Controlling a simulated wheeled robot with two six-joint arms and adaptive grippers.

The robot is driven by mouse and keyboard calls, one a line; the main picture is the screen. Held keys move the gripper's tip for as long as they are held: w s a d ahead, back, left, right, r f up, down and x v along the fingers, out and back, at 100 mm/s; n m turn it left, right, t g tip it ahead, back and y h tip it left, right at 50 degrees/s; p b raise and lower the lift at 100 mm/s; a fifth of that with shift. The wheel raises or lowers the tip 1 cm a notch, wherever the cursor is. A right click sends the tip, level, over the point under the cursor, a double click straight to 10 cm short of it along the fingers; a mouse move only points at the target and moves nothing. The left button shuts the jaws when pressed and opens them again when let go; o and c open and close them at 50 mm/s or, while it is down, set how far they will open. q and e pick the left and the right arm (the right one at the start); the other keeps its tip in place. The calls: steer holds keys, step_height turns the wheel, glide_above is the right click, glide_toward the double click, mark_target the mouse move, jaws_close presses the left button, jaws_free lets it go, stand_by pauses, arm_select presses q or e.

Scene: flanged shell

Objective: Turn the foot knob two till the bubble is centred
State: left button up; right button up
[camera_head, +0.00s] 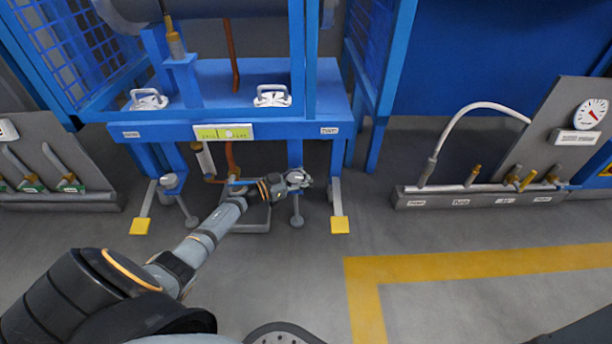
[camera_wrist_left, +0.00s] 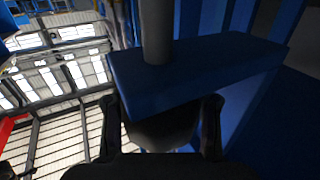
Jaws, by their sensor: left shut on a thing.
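My left gripper (camera_head: 298,180) reaches in from the left and is shut on a foot knob under the right front of the blue frame (camera_head: 270,128). In the left wrist view the dark round knob (camera_wrist_left: 165,132) sits between my two fingers, below a blue plate with a grey rod through it. In the head view the gripper hides most of this knob. The yellow-green level (camera_head: 223,132) is on the frame's front beam; a small mark shows near its middle, but the bubble's exact place is too small to tell. Another foot knob (camera_head: 169,181) is at the left. My right gripper is not in view.
Yellow floor pads (camera_head: 340,225) stick out below the frame's front. A grey tray (camera_head: 246,217) lies on the floor behind my arm. A gauge panel (camera_head: 572,125) with a white hose stands at the right. The floor in front is clear, with yellow tape.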

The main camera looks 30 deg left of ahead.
arm_select(q)
steer(key=shift+f, duration=0.1)
steer(key=o, duration=1.3)
steer(key=shift+a, duration=0.1)
steer(key=shift+c, duration=0.2)
steer(key=shift+r, duration=0.2)
step_height(320, 180, up, 10)
steer(key=shift+f, duration=0.15)
